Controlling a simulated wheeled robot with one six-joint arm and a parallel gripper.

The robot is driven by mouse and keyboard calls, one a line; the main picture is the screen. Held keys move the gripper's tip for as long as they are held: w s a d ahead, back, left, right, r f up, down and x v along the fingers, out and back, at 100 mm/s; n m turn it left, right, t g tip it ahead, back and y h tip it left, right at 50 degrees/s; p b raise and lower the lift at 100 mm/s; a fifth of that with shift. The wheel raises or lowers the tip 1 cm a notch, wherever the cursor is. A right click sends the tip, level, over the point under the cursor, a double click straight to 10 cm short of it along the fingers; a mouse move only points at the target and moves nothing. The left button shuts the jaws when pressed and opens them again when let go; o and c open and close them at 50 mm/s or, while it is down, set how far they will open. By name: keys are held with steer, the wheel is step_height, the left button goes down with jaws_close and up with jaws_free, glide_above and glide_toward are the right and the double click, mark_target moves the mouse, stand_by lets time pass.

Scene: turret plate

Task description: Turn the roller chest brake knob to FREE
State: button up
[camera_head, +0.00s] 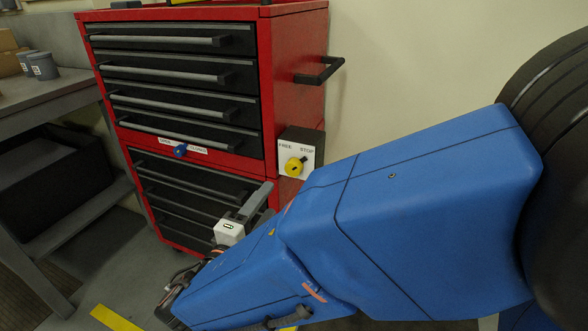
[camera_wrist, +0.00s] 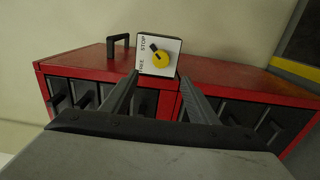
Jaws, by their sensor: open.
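The red roller chest (camera_head: 292,92) stands against the wall. On its right side is a white brake plate (camera_head: 312,166) marked FREE on the left and STOP on the right in the head view. The yellow knob (camera_head: 295,166) has a black pointer, which leans up and right toward STOP. In the wrist view the knob (camera_wrist: 161,60) lies between and beyond the fingers, with its pointer toward the STOP word. My gripper (camera_wrist: 158,77) is open and empty, facing the plate, apart from the knob. In the head view my gripper (camera_head: 262,196) is partly hidden by my blue arm.
A black side handle (camera_head: 320,72) sticks out from the chest above the plate. A blue knob (camera_head: 180,150) with labels sits on the chest front. A grey bench (camera_head: 50,95) with cups stands at left. Yellow tape (camera_head: 115,319) marks the floor.

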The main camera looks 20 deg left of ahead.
mark_target(292, 170)
steer(key=w, duration=0.9)
steer(key=w+d, duration=0.1)
steer(key=w, duration=0.4)
steer(key=shift+w+d, duration=0.1)
steer(key=shift+w, duration=0.1)
steer(key=c, duration=1)
